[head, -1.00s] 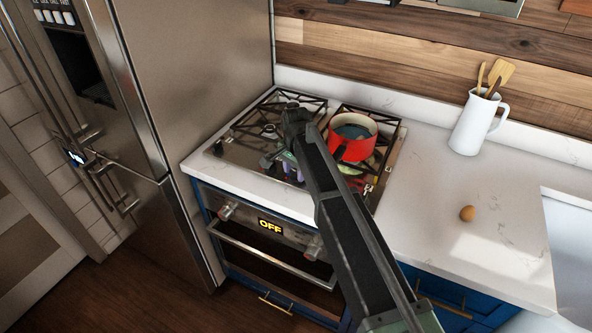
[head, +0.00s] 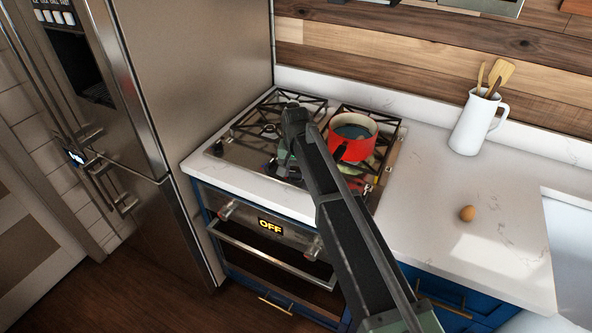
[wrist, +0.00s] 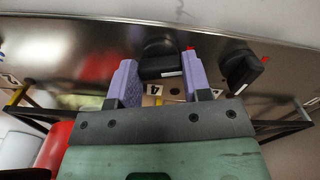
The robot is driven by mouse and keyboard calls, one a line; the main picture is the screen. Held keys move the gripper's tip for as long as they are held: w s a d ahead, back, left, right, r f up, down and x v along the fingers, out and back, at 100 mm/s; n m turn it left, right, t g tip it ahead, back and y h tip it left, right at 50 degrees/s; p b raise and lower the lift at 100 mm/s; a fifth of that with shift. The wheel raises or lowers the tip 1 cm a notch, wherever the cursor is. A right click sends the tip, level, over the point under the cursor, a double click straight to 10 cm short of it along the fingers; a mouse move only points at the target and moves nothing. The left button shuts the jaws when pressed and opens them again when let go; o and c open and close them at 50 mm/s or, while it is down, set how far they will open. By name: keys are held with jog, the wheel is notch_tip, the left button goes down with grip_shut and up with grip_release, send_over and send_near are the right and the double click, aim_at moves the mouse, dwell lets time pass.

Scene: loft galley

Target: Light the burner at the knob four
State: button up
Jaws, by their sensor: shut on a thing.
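Knob four (wrist: 160,62) is a black knob on the steel cooktop, with a label "4" (wrist: 154,90) beside it in the wrist view. My gripper (wrist: 158,66) has its two purple fingers on either side of this knob and is shut on it. In the head view my gripper (head: 284,160) is low at the cooktop's front edge, and my arm hides the knob. The cooktop (head: 240,158) has black grates. No flame shows on the burners in view.
A second black knob (wrist: 242,70) sits close to the right of my gripper in the wrist view. A red pot (head: 352,138) stands on the right grate. The oven display (head: 270,227) reads "OFF". An egg (head: 467,213) and a white jug (head: 472,122) are on the counter.

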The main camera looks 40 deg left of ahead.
aim_at(296, 172)
dwell(0.4)
jog(key=o, duration=0.9)
notch_tip(296, 172, up, 11)
jog(key=p, duration=1.1)
jog(key=shift+f, duration=0.1)
